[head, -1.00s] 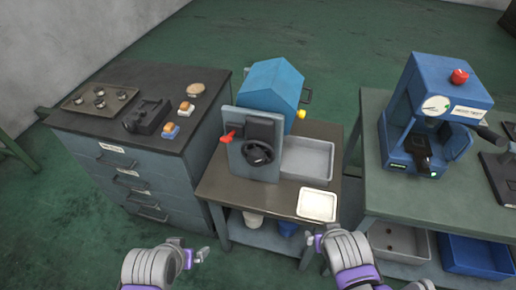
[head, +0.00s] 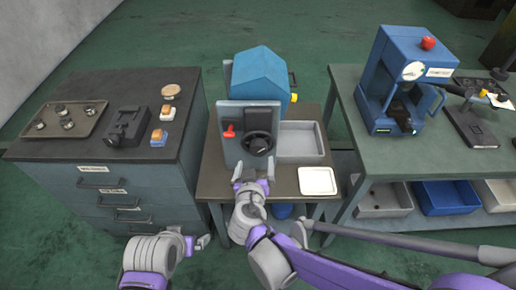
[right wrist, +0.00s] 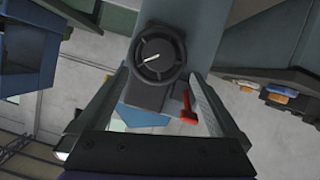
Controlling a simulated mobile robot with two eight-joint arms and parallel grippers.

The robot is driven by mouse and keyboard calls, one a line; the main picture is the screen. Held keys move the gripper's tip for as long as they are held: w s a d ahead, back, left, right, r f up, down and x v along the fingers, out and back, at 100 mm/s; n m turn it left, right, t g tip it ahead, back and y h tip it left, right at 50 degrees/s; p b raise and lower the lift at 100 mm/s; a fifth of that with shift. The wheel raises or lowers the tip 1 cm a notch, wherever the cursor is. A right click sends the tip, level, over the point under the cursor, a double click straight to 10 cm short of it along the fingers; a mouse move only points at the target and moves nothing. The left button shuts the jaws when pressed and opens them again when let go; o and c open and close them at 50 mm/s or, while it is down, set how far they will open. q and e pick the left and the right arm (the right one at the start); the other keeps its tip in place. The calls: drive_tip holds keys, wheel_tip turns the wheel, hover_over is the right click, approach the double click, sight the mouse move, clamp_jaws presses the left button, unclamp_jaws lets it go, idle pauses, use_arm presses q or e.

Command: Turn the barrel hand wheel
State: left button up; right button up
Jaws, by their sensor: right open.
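The black hand wheel (head: 257,144) is on the upright grey front panel (head: 233,152) of the blue-hooded machine (head: 262,75). It has a round rim and a hub with a light pointer mark in the right wrist view (right wrist: 160,54). My right gripper (head: 254,171) is open and empty, just in front of and below the wheel. In the right wrist view its two fingers (right wrist: 158,80) reach toward the wheel, one on each side, with no clear contact. My left gripper (head: 196,243) hangs low before the drawer cabinet; its jaw opening is unclear.
A red lever (head: 229,131) sits left of the wheel on the panel. A grey bin (head: 301,140) and a white tray (head: 318,181) are to its right. A drawer cabinet (head: 105,170) stands left, a blue press (head: 400,75) on a green table right.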

sight(258, 151)
drive_tip(key=x, duration=1)
drive_tip(key=shift+w+d+f, duration=0.1)
drive_tip(key=shift+w, duration=0.05)
drive_tip(key=shift+c, duration=0.3)
drive_tip(key=c, duration=1.3)
drive_tip(key=shift+o, duration=0.2)
